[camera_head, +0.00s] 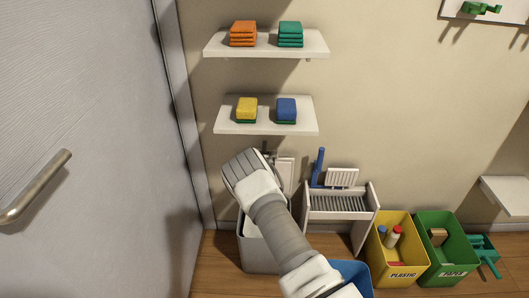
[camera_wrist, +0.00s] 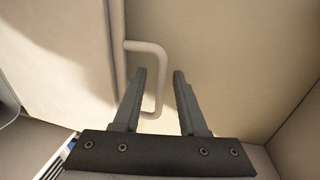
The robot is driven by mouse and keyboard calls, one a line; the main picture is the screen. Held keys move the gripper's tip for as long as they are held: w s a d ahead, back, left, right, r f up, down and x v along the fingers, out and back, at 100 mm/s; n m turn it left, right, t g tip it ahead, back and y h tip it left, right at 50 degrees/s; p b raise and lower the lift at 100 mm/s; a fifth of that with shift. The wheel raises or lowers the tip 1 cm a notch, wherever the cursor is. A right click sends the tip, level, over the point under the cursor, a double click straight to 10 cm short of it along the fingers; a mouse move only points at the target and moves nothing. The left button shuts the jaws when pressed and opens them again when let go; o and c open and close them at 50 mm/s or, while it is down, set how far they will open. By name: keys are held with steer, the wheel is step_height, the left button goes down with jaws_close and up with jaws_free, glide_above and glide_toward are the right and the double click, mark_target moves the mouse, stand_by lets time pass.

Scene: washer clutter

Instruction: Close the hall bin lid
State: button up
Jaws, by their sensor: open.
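A pale grey bin (camera_head: 260,254) stands on the floor by the wall, left of the slatted rack, partly hidden by my arm. A whitish panel (camera_head: 286,174), which looks like its raised lid, stands upright behind it. In the wrist view a pale panel (camera_wrist: 65,50) carries a bar handle (camera_wrist: 158,62). My gripper (camera_wrist: 159,72) is open, with the handle showing between its two fingers in the picture. I cannot tell whether the fingers touch it. In the head view my wrist hides most of the gripper.
A white slatted rack (camera_head: 339,205) stands right of the bin. Yellow (camera_head: 398,278) and green (camera_head: 450,268) bins stand further right, and a blue one (camera_head: 353,272) in front. Shelves (camera_head: 266,128) with sponges hang above. A door (camera_head: 80,120) fills the left.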

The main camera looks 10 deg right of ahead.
jaws_close()
stand_by(1.4)
